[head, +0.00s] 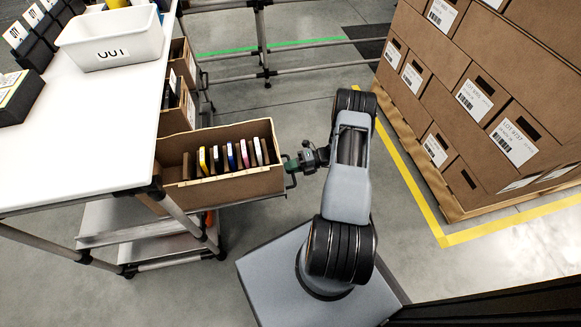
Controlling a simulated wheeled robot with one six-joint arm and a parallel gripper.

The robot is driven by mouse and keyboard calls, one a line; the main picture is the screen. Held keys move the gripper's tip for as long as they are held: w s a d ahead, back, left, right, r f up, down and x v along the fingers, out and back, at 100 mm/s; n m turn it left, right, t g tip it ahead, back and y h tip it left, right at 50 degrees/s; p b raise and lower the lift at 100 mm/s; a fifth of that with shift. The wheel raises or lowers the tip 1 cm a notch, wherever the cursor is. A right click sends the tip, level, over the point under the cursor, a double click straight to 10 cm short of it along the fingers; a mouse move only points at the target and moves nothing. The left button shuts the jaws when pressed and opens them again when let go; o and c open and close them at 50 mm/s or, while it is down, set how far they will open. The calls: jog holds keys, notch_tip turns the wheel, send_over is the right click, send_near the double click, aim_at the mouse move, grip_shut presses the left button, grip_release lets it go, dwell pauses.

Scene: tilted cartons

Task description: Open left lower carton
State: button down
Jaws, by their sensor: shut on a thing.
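A brown open-topped carton (235,189) sticks out to the right from under the white table, at the near end of the rack. Several thin, upright items with coloured edges stand in a row inside it. My gripper (287,166) is at the carton's right end and is shut on that end. The exact spot of the grip is too small to make out. The carton's left end is partly hidden by the table corner.
More brown cartons (178,110) stand behind it beside the table (110,150). A white bin (112,40) sits on the tabletop. A tall carton stack (470,95) stands on a pallet at the right, inside yellow floor tape. Open floor lies between.

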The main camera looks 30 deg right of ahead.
jog(key=shift+s, duration=0.15)
jog(key=c, duration=1.2)
grip_release()
jog(key=shift+d, duration=0.1)
jog(key=p+v, duration=0.2)
jog(key=v, duration=1.1)
jog(key=shift+d, duration=0.45)
jog(key=shift+r, duration=0.1)
jog(key=w+a+r+n+g+h+p, duration=0.15)
jog(key=a+r+n+h+p, duration=0.35)
jog(key=r, duration=0.8)
jog(key=a+r+n+g+p, duration=0.35)
jog(key=r+n+p, duration=0.4)
jog(key=r, duration=0.55)
jog(key=w+a+r+n+g+h+p, duration=0.1)
jog(key=a+r+n+h+p, duration=0.35)
jog(key=r, duration=0.75)
jog(key=s+a+r+n+t+h+p, duration=0.1)
jog(key=s+a+r+n+p, duration=0.2)
jog(key=r+n, duration=0.4)
jog(key=s+a+r+n+t+h+p, duration=0.2)
jog(key=s+a+r+n+p, duration=0.2)
jog(key=r+n+p, duration=0.3)
jog(key=s+a+r+n+t+h+p, duration=0.2)
jog(key=s+r+n+p, duration=0.3)
jog(key=r, duration=0.8)
jog(key=a+n+p, duration=0.1)
jog(key=n, duration=0.2)
jog(key=shift+a, duration=0.3)
